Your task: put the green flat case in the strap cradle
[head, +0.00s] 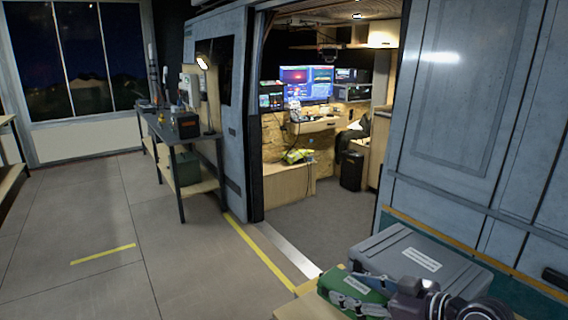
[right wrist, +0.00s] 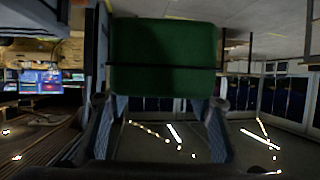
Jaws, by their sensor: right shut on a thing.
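In the right wrist view the green case (right wrist: 163,55) fills the upper middle, between my two fingers. Whether the case still touches the surface under it cannot be told. I cannot make out the strap cradle in either view. My left gripper is not in view.
A grey hard case (head: 418,256) with a white label lies right beside the green case. The van doorway (head: 320,215) is open, with a desk (head: 315,125) and screens inside. A workbench (head: 170,135) stands outside at left. The grey tiled floor (head: 110,220) is mostly clear.

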